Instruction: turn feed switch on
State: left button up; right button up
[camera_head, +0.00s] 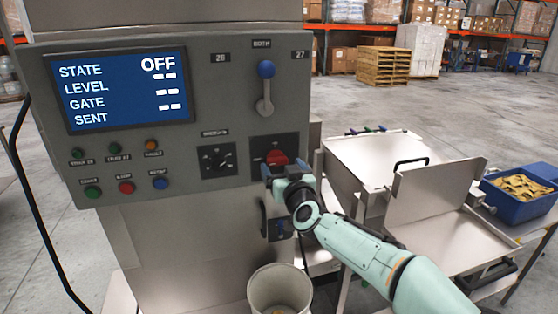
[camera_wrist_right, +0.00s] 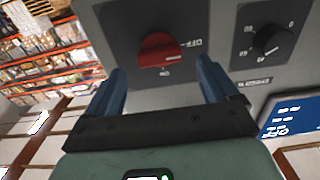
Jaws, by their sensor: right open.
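The red feed switch (camera_head: 277,157) sits on a dark plate at the lower right of the grey control panel (camera_head: 215,95). In the right wrist view the red switch knob (camera_wrist_right: 160,50) lies roughly level, with an OFF label beside it and a small label below. The screen (camera_head: 122,90) reads STATE OFF, with dashes on the lines below. My right gripper (camera_head: 287,171) is just in front of the switch. In the wrist view its two blue fingers (camera_wrist_right: 160,68) are apart, one on each side of the knob, and empty; contact cannot be told. My left gripper does not show.
A black dial (camera_head: 217,159) is left of the switch, and a blue-knobbed lever (camera_head: 266,85) is above it. Several buttons line the panel's lower left. A pale bucket (camera_head: 279,290) stands below; a blue bin (camera_head: 520,195) and steel trays are at right.

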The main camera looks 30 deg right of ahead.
aim_at(279, 161)
jog(key=shift+p+x, duration=0.3)
jog(key=shift+x, duration=1.5)
jog(key=c, duration=1.1)
jog(key=shift+o, duration=0.2)
